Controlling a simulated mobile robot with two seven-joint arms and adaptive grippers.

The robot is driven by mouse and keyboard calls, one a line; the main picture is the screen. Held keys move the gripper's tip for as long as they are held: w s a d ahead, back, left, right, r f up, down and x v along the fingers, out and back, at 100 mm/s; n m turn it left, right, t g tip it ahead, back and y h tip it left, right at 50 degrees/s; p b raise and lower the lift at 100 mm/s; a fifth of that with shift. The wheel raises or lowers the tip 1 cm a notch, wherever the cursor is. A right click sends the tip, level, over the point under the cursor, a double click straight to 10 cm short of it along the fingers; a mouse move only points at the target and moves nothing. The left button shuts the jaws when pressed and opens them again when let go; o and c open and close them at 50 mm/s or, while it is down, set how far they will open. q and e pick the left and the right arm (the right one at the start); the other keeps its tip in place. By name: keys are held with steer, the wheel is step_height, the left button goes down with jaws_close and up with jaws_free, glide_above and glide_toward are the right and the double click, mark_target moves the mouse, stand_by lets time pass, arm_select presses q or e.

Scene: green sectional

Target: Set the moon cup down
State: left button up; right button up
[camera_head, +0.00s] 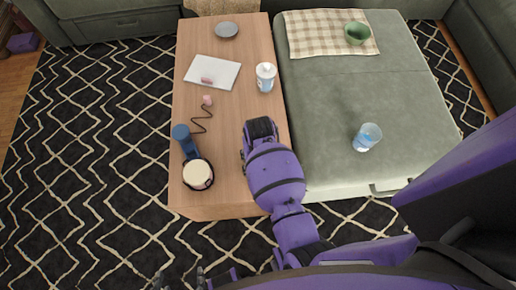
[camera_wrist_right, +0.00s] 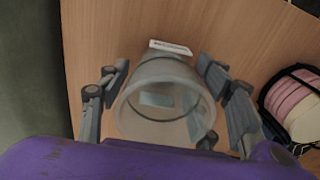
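A clear, frosted cup (camera_wrist_right: 165,112), taken as the moon cup, is between the fingers of my right gripper (camera_wrist_right: 166,90) in the wrist view. Its open rim faces the camera, and the fingers lie along both sides of it. The wooden table (camera_head: 233,191) is beneath; whether the base touches it I cannot tell. In the head view my right gripper (camera_head: 256,135) is over the table's right side and hides the cup. My left gripper (camera_head: 180,279) shows only partly at the bottom edge, over the rug, its fingers apart and empty.
Headphones (camera_head: 182,135) with a round cream item (camera_head: 197,173) are at the table's front left. A white bottle (camera_head: 265,78), a white pad (camera_head: 200,70) and a grey dish (camera_head: 227,30) stand farther back. A blue glass (camera_head: 367,137) and green bowl (camera_head: 356,33) are on the sectional.

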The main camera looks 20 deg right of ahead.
steer(key=c, duration=0.7)
steer(key=shift+r, duration=0.1)
steer(key=shift+c, duration=0.2)
